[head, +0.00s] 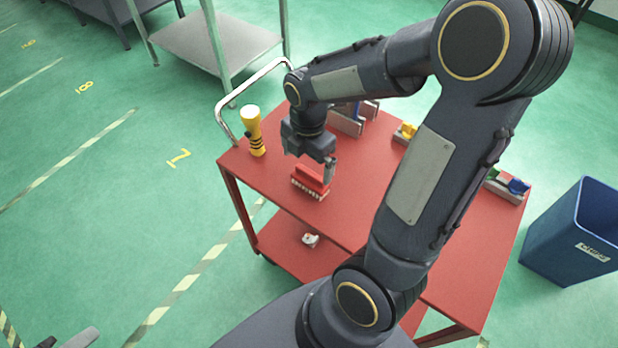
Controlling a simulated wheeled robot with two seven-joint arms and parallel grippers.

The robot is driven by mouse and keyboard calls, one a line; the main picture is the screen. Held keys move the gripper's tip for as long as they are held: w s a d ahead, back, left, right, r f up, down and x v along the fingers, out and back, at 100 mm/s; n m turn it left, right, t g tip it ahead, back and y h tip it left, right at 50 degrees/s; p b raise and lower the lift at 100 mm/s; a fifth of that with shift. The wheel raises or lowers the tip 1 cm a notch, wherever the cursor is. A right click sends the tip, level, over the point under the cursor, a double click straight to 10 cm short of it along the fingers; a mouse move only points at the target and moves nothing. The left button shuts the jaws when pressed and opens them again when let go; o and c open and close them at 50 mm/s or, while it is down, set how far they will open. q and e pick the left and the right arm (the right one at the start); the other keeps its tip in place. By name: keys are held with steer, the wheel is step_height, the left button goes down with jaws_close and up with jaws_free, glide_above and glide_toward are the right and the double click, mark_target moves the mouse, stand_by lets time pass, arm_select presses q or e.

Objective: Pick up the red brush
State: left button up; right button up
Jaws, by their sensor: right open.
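The red brush (309,181) lies on the red top of the cart (375,195), near its front left edge, with a row of pale bristles along its lower side. My right gripper (309,159) is open just above and behind the brush. One finger hangs by the brush's right end. The other finger is hard to make out against the gripper body. I cannot tell whether either finger touches the brush.
A yellow flashlight-like object (254,131) stands left of the brush. Grey plates (347,121) stand behind my wrist. Small coloured parts (507,186) lie at the right. A small whitish part (310,240) lies on the lower shelf. A blue bin (572,236) stands right.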

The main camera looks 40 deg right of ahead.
mark_target(310, 172)
steer(key=shift+d+f+n, duration=0.1)
steer(key=shift+f+n, duration=0.3)
steer(key=shift+f, duration=0.05)
steer(key=f, duration=0.7)
steer(key=shift+d+f, duration=0.25)
steer(key=shift+d, duration=0.15)
steer(key=c, duration=0.7)
steer(key=shift+r, duration=0.15)
steer(key=shift+w+r, duration=0.1)
steer(key=shift+r, duration=0.5)
steer(key=s+a+r, duration=0.2)
steer(key=s+r, duration=0.2)
steer(key=s+a+r, duration=0.3)
steer(key=s, duration=0.1)
steer(key=s+a+r, duration=0.2)
steer(key=s+r, duration=0.2)
steer(key=shift+a+r+p, duration=0.25)
steer(key=shift+r+p, duration=0.05)
steer(key=shift+p, duration=0.05)
